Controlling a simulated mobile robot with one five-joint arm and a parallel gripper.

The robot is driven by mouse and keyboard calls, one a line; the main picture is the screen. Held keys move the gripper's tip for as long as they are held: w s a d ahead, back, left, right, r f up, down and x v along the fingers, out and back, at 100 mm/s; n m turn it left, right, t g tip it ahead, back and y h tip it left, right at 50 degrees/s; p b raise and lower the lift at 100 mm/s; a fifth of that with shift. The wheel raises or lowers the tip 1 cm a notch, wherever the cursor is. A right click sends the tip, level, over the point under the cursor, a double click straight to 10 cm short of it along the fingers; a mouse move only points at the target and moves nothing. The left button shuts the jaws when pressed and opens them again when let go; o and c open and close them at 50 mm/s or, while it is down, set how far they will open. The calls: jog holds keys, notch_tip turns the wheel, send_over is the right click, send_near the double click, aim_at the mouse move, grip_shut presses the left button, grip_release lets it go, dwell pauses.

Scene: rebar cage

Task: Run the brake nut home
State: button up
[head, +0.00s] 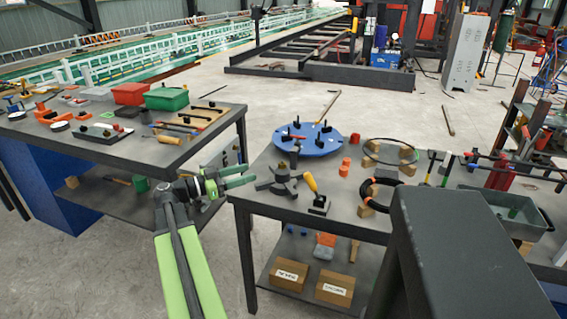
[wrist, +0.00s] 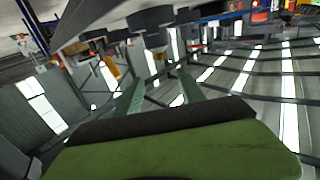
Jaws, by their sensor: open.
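My gripper (head: 250,176) is open and empty in the head view. It is above the gap between the two grey tables, with its green fingers pointing right. A dark three-armed piece with a central post (head: 282,180) stands on the near right table, a little right of my fingertips and apart from them. I cannot tell for sure whether this piece is the brake nut or carries it. In the wrist view my green fingers (wrist: 158,90) are spread with nothing between them. That view is tilted, and I cannot make out the nut there.
A blue round plate with black clamps (head: 308,139) lies behind the three-armed piece. A yellow-handled tool (head: 311,182) and a black block (head: 319,206) are right of it. Small orange pieces (head: 345,166) stand beyond. The left table (head: 165,155) holds a red bin (head: 130,93) and a green bin (head: 166,97).

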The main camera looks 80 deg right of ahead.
aim_at(283, 162)
jog(key=x, duration=1.4)
jog(key=shift+s, duration=0.1)
jog(key=shift+c, duration=0.5)
grip_shut()
